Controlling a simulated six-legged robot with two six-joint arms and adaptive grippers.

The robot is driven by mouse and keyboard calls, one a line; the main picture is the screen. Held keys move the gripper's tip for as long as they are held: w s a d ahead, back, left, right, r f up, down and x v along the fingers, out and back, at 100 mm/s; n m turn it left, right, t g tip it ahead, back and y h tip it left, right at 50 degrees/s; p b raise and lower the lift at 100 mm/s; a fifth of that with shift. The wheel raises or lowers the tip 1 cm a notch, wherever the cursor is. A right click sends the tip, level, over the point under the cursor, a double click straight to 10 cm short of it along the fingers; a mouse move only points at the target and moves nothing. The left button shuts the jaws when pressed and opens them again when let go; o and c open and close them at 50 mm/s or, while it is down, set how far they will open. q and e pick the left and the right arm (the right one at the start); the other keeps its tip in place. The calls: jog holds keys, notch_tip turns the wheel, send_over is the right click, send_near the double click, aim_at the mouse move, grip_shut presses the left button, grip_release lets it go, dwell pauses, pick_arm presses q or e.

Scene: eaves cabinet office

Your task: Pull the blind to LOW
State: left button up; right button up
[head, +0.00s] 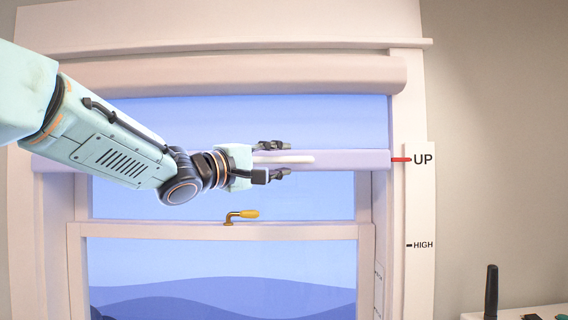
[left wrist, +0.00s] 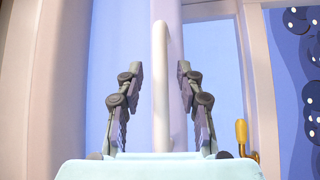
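The blind's lavender bottom bar (head: 350,160) spans the window in the head view. A red pointer (head: 400,160) at its right end is level with the UP mark (head: 423,160). A white bar handle (head: 304,160) sits on the front of the bottom bar. My left gripper (head: 284,159) is at the handle, one finger above it and one below. In the left wrist view the handle (left wrist: 161,45) stands between the two open fingers, with a gap on both sides. My right gripper is in neither view.
The scale board (head: 419,215) also carries a HIGH mark (head: 423,245); no LOW mark shows. Below the bar, a yellow-handled window latch (head: 243,214) sticks out on the sash rail (head: 310,231). A low white surface with dark items (head: 491,290) stands at the lower right.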

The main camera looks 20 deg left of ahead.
pick_arm(q)
jog(key=shift+a, duration=0.45)
jog(key=shift+w+a, duration=0.1)
jog(key=shift+a, duration=0.35)
jog(key=shift+w+d+f, duration=0.1)
jog(key=shift+w+d, duration=0.05)
jog(key=shift+d, duration=0.15)
jog(key=shift+c, duration=0.4)
jog(key=shift+s+d, duration=0.2)
jog(key=shift+d, duration=0.25)
jog(key=shift+c, duration=1.4)
jog(key=shift+s+r, duration=0.1)
jog(key=shift+r, duration=0.1)
jog(key=shift+c, duration=0.8)
jog(key=shift+a, duration=0.4)
grip_shut()
jog(key=shift+d, duration=0.1)
jog(key=shift+r, duration=0.15)
